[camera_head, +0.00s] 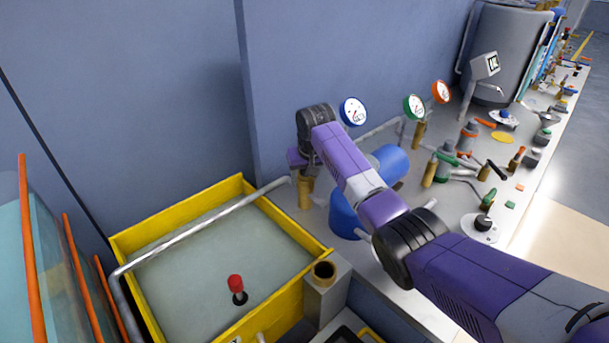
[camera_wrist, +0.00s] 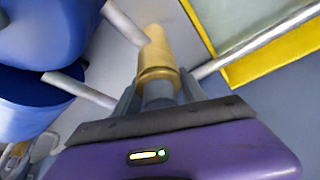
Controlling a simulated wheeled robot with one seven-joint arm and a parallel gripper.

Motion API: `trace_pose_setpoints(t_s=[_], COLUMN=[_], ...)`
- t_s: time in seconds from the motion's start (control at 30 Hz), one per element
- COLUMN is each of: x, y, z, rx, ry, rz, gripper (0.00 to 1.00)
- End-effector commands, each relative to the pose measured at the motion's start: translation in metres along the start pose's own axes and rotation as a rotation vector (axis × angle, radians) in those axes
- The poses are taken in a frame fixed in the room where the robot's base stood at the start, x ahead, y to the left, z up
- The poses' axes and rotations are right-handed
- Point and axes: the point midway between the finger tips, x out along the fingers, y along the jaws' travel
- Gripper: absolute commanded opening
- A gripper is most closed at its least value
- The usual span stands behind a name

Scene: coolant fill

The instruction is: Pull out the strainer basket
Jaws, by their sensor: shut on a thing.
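My gripper (camera_head: 297,160) is at the wall end of the bench, just above an upright brass cylinder (camera_head: 305,192). In the wrist view my gripper (camera_wrist: 158,98) is shut on a short pale grey piece (camera_wrist: 159,90), which I take to be the top of the strainer basket. The brass cylinder (camera_wrist: 157,52) with its wider collar lies straight beyond the fingertips, in line with the grey piece. The fingers hide part of the grey piece. I cannot tell how much of the basket sits inside the brass body.
A yellow-rimmed tank (camera_head: 122,240) stands left, with a grey pipe (camera_head: 200,225) across it and a red-topped float (camera_head: 236,284). A blue cylinder (camera_head: 345,216) is close right of the brass body. Gauges (camera_head: 353,111) and valves stand farther along the bench. A brass-rimmed socket (camera_head: 324,270) is nearer.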

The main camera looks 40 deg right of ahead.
Motion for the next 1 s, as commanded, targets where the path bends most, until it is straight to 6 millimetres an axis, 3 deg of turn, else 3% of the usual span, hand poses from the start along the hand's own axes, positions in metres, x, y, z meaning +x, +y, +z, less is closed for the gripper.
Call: trace_pose_setpoints(t_s=[0.6, 1.0], x=[-0.005, -0.021], y=[0.0, 0.0], z=[-0.002, -0.009], rx=[0.0, 0.0], ry=[0.001, 0.001], rz=[0.0, -0.001], gripper=[0.23, 0.23])
